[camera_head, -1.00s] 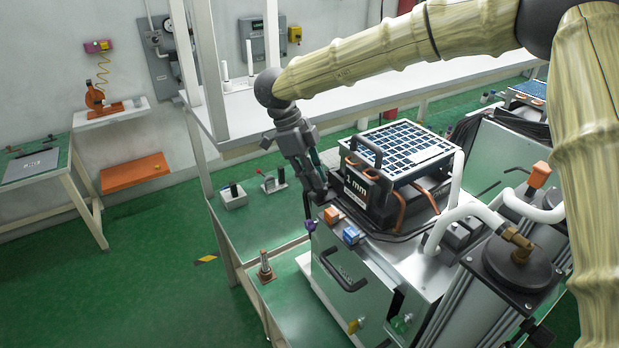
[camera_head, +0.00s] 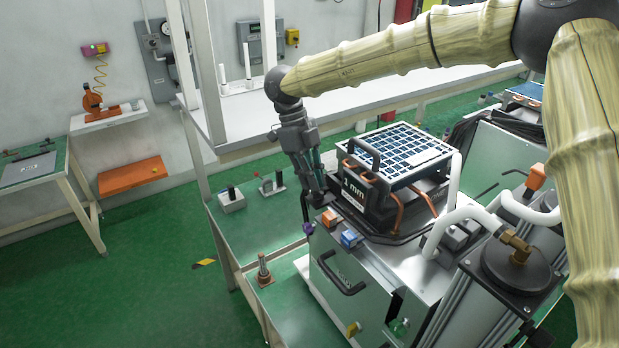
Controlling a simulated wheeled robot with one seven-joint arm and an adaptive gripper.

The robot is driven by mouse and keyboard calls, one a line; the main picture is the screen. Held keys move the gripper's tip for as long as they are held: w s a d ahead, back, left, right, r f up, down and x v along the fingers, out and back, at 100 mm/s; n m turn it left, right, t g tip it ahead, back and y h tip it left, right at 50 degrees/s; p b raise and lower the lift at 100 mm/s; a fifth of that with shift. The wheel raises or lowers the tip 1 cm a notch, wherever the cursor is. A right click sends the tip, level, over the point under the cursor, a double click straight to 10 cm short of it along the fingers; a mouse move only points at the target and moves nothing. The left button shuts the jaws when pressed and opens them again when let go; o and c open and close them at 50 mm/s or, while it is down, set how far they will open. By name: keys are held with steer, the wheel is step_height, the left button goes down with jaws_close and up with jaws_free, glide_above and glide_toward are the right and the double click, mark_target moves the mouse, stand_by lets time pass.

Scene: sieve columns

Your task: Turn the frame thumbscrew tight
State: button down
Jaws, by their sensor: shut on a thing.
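My gripper (camera_head: 316,198) points down at the left front corner of the sieve machine, beside the black frame under the "1 mm" sieve (camera_head: 356,188). Its jaws are shut on a small part at that corner, which I take to be the frame thumbscrew; the fingers hide nearly all of it. A small purple knob (camera_head: 307,228) shows just below the fingertips; I cannot tell whether it belongs to the held part. The sieve has a blue grid top and a dark handle, and sits level on the machine (camera_head: 370,290).
An orange block (camera_head: 329,217) and a blue block (camera_head: 350,238) stand on the machine's front edge, close to the fingers. White hoses (camera_head: 460,215) curve at the right. A green bench (camera_head: 250,235) holds small fixtures at the left. Green floor is open at the left.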

steer(key=shift+x, duration=1.1)
steer(key=c, duration=1.2)
jaws_free()
steer(key=shift+s+a+r, duration=0.1)
steer(key=shift+s+a, duration=0.15)
steer(key=shift+s, duration=0.05)
steer(key=shift+o, duration=0.8)
steer(key=shift+d+r, duration=0.1)
steer(key=shift+d, duration=0.25)
steer(key=shift+w+r, duration=0.1)
steer(key=shift+w, duration=0.05)
steer(key=shift+w+a+r, duration=0.1)
steer(key=shift+w+r, duration=0.1)
steer(key=shift+r, duration=0.2)
steer(key=v, duration=0.7)
steer(key=shift+a+r, duration=0.25)
steer(key=shift+a, duration=0.15)
steer(key=shift+s, duration=0.1)
